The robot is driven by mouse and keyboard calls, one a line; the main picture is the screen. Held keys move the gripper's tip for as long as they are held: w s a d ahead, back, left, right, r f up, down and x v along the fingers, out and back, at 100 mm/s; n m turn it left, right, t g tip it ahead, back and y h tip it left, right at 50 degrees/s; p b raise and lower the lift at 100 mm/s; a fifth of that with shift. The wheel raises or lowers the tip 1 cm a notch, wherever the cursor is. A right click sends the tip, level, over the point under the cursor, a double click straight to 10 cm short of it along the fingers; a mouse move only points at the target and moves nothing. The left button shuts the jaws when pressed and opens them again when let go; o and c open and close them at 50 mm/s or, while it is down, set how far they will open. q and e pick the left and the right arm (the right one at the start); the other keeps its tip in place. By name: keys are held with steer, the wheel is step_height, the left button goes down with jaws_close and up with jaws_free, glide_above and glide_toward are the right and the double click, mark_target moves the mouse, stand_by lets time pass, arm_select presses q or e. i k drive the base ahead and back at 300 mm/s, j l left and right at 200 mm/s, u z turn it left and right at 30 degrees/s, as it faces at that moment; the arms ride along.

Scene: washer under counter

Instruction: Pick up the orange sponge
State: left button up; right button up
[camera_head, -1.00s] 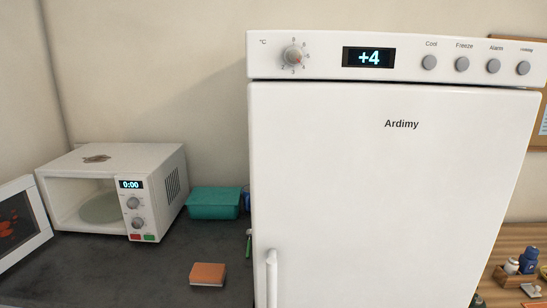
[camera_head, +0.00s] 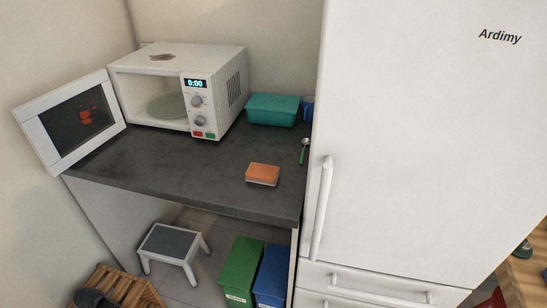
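The orange sponge (camera_head: 263,173) lies flat on the dark grey counter (camera_head: 190,172), right of the middle and a little back from the front edge. Its top is orange and a paler layer shows along its lower side. Nothing covers it. Neither of my grippers shows in the head view.
A white microwave (camera_head: 215,89) stands at the back left with its door (camera_head: 70,122) open. A teal container (camera_head: 273,110) and a green-handled utensil (camera_head: 304,151) are near the sponge. The white fridge (camera_head: 400,150) borders the counter's right. Below are a stool (camera_head: 168,243) and bins (camera_head: 240,268).

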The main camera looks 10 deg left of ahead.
mark_target(256, 173)
steer(key=u, duration=1.15)
steer(key=i+j+z, duration=0.45)
steer(key=i+j, duration=0.75)
steer(key=j, duration=0.05)
